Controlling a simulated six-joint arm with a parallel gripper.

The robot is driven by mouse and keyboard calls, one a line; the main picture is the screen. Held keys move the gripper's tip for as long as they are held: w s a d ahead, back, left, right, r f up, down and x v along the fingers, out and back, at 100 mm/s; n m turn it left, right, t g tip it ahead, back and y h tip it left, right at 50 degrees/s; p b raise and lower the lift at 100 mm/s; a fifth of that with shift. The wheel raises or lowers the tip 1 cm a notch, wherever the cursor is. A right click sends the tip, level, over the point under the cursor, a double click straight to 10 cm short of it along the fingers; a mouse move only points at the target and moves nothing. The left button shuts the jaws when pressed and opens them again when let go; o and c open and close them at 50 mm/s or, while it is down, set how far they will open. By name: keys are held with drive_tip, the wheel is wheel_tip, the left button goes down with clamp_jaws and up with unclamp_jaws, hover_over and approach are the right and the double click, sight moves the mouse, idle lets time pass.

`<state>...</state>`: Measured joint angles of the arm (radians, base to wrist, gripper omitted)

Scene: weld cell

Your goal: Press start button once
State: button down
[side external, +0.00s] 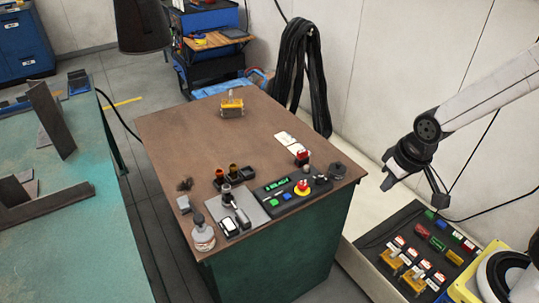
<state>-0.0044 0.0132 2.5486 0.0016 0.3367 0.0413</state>
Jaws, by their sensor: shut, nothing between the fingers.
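A black control panel (265,190) lies near the front right edge of the brown-topped cabinet. Any labels are too small to read, so I cannot tell for sure which is the start button. My gripper (388,182) hangs from the arm at the right, pointing down. It is shut and empty, clear of the cabinet's right edge and apart from the panel.
The brown cabinet top (190,140) is mostly bare. A second red-topped item (302,154) stands behind the panel. A grey plate (250,214) with small devices and a bottle (203,235) sit left of it. A parts tray (365,243) lies below my gripper.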

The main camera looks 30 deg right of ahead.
drive_tip(key=w+a+f+m+t, duration=0.2)
drive_tip(key=w+a+m, duration=0.1)
drive_tip(key=w+m, duration=0.35)
drive_tip(key=w+a+f+m+t, duration=0.1)
drive_tip(key=w+a+m, duration=0.1)
drive_tip(key=w+m, duration=0.4)
drive_tip(key=m+t+y, duration=0.2)
drive_tip(key=m+t, duration=0.1)
drive_tip(key=m, duration=0.9)
hover_over(277, 203)
drive_tip(key=shift+f, duration=3)
drive_tip(key=shift+f, duration=0.2)
drive_tip(key=shift+f, duration=4.2)
